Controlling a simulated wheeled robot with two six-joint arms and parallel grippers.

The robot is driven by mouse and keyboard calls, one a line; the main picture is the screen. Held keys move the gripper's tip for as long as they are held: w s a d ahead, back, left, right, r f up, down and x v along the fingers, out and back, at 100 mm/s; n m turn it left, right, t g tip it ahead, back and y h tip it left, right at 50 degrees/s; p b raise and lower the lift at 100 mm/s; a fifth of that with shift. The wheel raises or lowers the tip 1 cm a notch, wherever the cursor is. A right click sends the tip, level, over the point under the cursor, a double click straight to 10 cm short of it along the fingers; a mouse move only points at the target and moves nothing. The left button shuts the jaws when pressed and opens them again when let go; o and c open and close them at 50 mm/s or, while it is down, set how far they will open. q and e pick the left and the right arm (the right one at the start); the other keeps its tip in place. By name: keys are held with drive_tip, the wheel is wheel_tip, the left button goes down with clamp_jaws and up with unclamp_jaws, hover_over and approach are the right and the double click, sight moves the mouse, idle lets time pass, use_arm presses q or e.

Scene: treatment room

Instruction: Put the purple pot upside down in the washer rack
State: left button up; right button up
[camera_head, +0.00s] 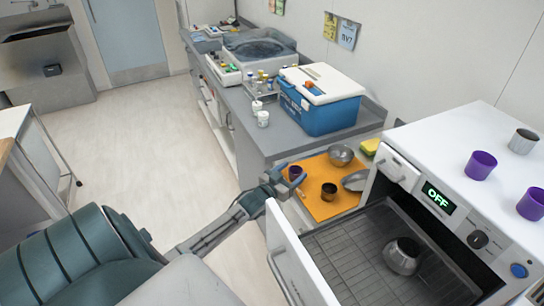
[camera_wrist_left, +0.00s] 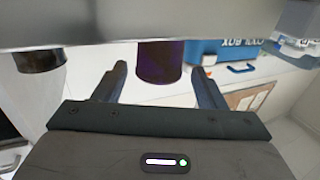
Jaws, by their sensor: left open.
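A small purple pot (camera_head: 296,173) stands on the orange mat (camera_head: 322,206), at its left edge. My left gripper (camera_head: 283,182) is open right at this pot. In the left wrist view the dark purple pot (camera_wrist_left: 160,64) shows between the two spread fingers (camera_wrist_left: 160,85), with gaps on both sides; its upper part in the picture is cut off by a grey band. Two more purple pots (camera_head: 480,165) (camera_head: 531,204) stand on top of the white washer (camera_head: 440,140). The washer's front is pulled open, showing the wire rack (camera_head: 345,262) with a metal pot (camera_head: 403,256) in it. My right gripper is not in view.
A dark brown pot (camera_head: 328,191), a metal bowl (camera_head: 341,154) and a metal dish (camera_head: 355,181) share the mat. A grey pot (camera_head: 522,141) stands on the washer. A blue cool box (camera_head: 322,112) stands behind. The open door (camera_head: 295,258) rises beside my left arm. The rack's left part is clear.

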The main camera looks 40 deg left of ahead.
use_arm(q)
drive_tip(key=s+p, duration=0.8)
drive_tip(key=s, duration=0.2)
drive_tip(key=shift+p, duration=0.35)
drive_tip(key=shift+w, duration=0.1)
drive_tip(key=s+d+f+g+y, duration=0.1)
drive_tip(key=s+f+g, duration=0.2)
drive_tip(key=s+f, duration=0.5)
drive_tip(key=s+d+f+g, duration=0.1)
drive_tip(key=s+f+g, duration=0.3)
drive_tip(key=f, duration=0.7)
drive_tip(key=s+d+f+g+y, duration=0.1)
drive_tip(key=s+f+g, duration=0.1)
drive_tip(key=s+f, duration=0.65)
drive_tip(key=s+d+f+g, duration=0.2)
drive_tip(key=s+f, duration=0.3)
drive_tip(key=s, duration=0.3)
drive_tip(key=s+d+f+g, duration=0.3)
drive_tip(key=s+d+f, duration=0.1)
drive_tip(key=s, duration=0.4)
drive_tip(key=s+d+f+g+h, duration=0.1)
drive_tip(key=s+d+f, duration=0.3)
drive_tip(key=s, duration=0.4)
drive_tip(key=shift+s+f+g, duration=0.35)
drive_tip(key=shift+f+g, duration=0.5)
drive_tip(key=shift+g, duration=0.05)
